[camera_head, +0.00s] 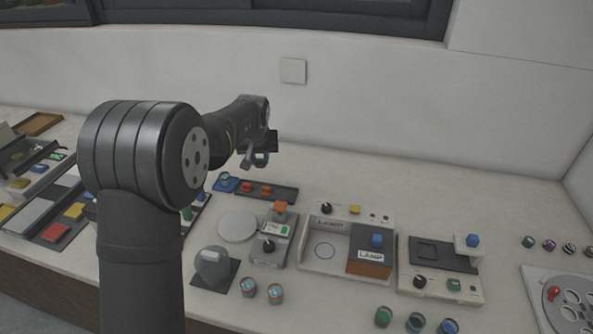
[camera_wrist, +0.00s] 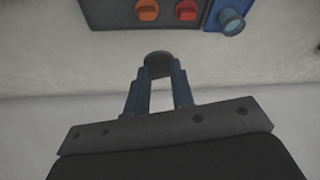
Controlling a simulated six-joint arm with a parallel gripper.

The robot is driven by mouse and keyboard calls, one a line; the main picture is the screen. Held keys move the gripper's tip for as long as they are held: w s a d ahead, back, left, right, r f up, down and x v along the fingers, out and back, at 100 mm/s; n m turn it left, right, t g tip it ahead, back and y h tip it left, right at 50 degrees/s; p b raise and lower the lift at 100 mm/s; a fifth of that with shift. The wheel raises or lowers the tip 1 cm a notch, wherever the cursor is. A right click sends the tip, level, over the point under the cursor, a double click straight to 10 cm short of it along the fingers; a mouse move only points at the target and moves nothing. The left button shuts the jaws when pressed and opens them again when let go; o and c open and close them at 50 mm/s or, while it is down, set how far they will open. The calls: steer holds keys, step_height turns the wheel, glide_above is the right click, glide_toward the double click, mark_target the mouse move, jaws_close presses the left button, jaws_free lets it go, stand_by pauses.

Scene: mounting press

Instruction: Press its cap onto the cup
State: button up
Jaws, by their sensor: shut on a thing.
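My gripper (camera_wrist: 160,82) has two blue fingers closed on a small dark, round piece (camera_wrist: 158,60), seen at the fingertips in the wrist view. I cannot tell for certain that it is the cap. In the head view my gripper (camera_head: 260,158) is raised above the back of the bench, and the held piece is too small to make out. A pale blue, round cup-like piece (camera_wrist: 231,21) sits in a blue square holder (camera_wrist: 213,13). The holder also shows in the head view (camera_head: 219,187), below and left of my gripper. The held piece is apart from it.
A dark strip (camera_head: 286,195) beside the blue holder bears a red cap (camera_head: 247,187) and an orange cap (camera_head: 266,190). A white round plate (camera_head: 238,227), a small grey device (camera_head: 267,250) and a lamp station (camera_head: 322,263) stand nearer. The wall is behind.

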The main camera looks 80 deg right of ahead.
steer(key=w+n+t, duration=0.1)
steer(key=w+n, duration=0.1)
steer(key=w, duration=1.1)
steer(key=shift+d+f, duration=0.15)
steer(key=shift+f, duration=1.45)
steer(key=shift+d+f, duration=0.1)
steer(key=shift+f, duration=1.5)
steer(key=shift+f, duration=0.2)
steer(key=o, duration=1.5)
steer(key=shift+r, duration=0.15)
step_height(320, 180, up, 7)
